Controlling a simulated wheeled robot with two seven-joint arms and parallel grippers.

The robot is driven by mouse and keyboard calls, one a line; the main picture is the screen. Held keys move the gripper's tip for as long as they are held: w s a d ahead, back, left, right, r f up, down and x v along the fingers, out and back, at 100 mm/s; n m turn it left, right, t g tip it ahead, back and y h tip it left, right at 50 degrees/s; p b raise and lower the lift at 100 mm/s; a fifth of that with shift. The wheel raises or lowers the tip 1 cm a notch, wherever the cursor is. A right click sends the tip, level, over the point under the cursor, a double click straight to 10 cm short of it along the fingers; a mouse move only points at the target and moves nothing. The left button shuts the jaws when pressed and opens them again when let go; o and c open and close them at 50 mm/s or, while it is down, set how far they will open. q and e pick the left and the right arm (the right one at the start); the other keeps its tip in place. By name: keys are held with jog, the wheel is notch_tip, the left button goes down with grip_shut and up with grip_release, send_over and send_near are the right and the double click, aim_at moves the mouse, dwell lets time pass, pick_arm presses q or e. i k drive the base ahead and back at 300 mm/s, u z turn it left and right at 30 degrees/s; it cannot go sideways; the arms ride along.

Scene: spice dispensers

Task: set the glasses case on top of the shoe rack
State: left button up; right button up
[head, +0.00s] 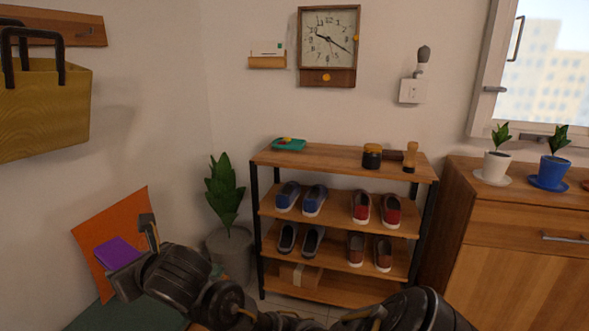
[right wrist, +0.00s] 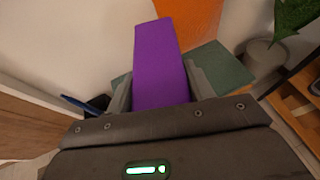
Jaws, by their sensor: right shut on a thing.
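The glasses case is a purple box (head: 117,253), held up at the lower left in the head view. My right gripper (head: 136,256) is shut on it, and my arm reaches across from the lower right. In the right wrist view the purple case (right wrist: 161,60) stands out between the two grey fingers (right wrist: 160,88). The shoe rack (head: 335,163) is a wooden rack with black posts, at the middle right of the head view and apart from the case. My left gripper is not in view.
The rack top holds a teal tray (head: 289,145) at left, and a dark jar (head: 372,157) and wooden-handled brush (head: 410,157) at right. Its middle is clear. A potted plant (head: 225,192) stands left of the rack, a cabinet (head: 520,240) right.

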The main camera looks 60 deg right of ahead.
aim_at(341, 161)
jog(key=k, duration=0.35)
jog(key=z, duration=0.7)
jog(key=i, duration=0.95)
jog(key=z, duration=1)
